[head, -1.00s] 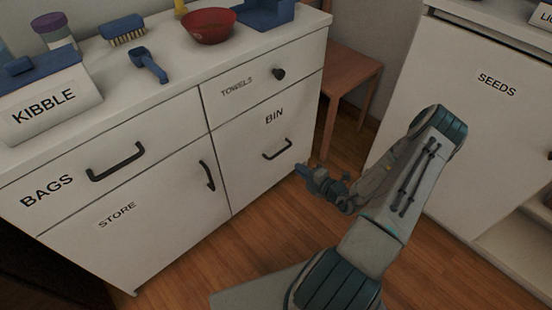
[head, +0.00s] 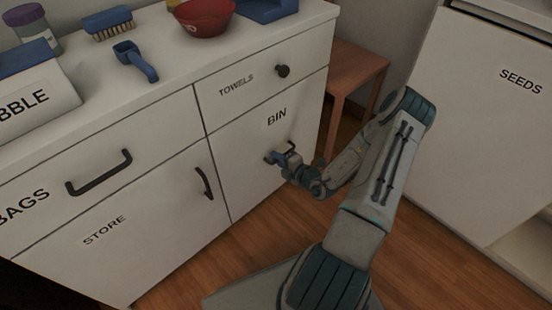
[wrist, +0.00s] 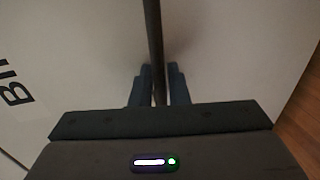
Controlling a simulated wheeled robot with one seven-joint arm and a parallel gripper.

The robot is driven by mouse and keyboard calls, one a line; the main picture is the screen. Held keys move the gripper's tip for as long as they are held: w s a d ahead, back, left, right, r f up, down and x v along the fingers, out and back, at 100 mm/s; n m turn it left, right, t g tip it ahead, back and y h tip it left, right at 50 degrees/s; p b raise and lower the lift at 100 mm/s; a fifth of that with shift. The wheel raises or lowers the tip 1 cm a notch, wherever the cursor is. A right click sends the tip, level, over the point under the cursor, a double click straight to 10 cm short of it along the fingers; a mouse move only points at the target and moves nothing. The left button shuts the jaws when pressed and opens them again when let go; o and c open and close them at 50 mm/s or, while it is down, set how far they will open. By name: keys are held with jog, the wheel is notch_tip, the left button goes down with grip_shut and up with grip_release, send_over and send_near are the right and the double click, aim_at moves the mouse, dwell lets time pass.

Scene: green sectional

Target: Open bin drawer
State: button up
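The bin drawer (head: 240,150) is the lower right front of the white cabinet, labelled BIN. It looks flush with the cabinet, so it is closed. Its dark bar handle (wrist: 154,30) runs down the wrist view between my fingers. In the head view my gripper (head: 280,156) is at this handle and hides most of it. In the wrist view my gripper (wrist: 159,88) has a blue finger close against each side of the bar, with little or no gap, so it looks shut on the handle.
The towels drawer (head: 240,88) with a round knob is above. The store door (head: 150,225) and bags drawer (head: 110,150) are to the left. A wooden stool (head: 350,75) stands right of the cabinet, near my arm. Wooden floor (head: 255,240) is clear in front.

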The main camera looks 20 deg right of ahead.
jog(key=shift+d, duration=0.1)
grip_shut()
jog(key=shift+s, duration=0.2)
